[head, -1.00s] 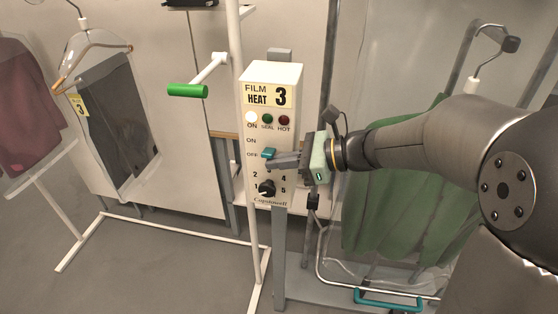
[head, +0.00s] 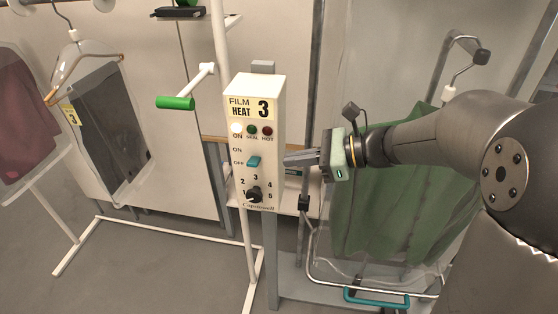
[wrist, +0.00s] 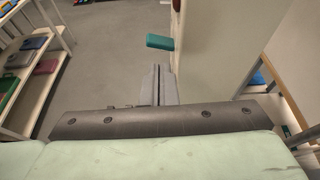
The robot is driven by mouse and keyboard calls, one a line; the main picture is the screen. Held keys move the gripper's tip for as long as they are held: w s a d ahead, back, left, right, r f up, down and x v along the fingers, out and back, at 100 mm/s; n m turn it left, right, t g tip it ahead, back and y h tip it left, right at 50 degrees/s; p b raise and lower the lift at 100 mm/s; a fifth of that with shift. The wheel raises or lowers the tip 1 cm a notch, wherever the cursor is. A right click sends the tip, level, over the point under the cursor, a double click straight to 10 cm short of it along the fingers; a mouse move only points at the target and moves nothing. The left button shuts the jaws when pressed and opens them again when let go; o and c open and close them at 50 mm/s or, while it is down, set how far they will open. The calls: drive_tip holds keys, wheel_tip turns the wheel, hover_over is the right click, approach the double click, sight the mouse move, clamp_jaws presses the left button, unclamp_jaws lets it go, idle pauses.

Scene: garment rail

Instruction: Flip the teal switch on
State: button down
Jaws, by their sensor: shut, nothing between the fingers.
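The teal switch (head: 254,161) sticks out from the front of the white control box (head: 262,97), roughly level with the OFF label and below the ON label. In the wrist view the teal switch (wrist: 160,41) stands just beyond the fingertips, with a gap between. My gripper (head: 288,159) is shut and empty, to the right of the switch by the box's right edge. The shut fingers also show in the wrist view (wrist: 158,72). A pale lamp (head: 238,129) sits above the ON label, beside a green and a red lamp.
A black dial (head: 254,194) sits below the switch. A green-handled lever (head: 175,103) stands left of the box. A hanging garment in clear film (head: 105,110) is at left, and green garments (head: 385,215) hang behind my arm. In the wrist view a shelf (wrist: 45,75) stands at left.

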drive_tip(key=d, duration=0.2)
drive_tip(key=shift+d+p, duration=0.3)
drive_tip(key=shift+d, duration=0.05)
drive_tip(key=s+d+f+n+g+h+b, duration=0.1)
drive_tip(key=s+f+n+h, duration=0.2)
drive_tip(key=s+n, duration=0.15)
drive_tip(key=s+d+f+n+g+h, duration=0.1)
drive_tip(key=s+d+f+n+h, duration=0.15)
drive_tip(key=s, duration=0.35)
drive_tip(key=s+d+f+n+t+h+b, duration=0.1)
drive_tip(key=s+d+f+n+h, duration=0.5)
drive_tip(key=s+d+n+h, duration=0.2)
drive_tip(key=d+n, duration=0.2)
drive_tip(key=n, duration=0.1)
drive_tip(key=shift+s+d+n, duration=0.15)
drive_tip(key=shift+s+n, duration=0.15)
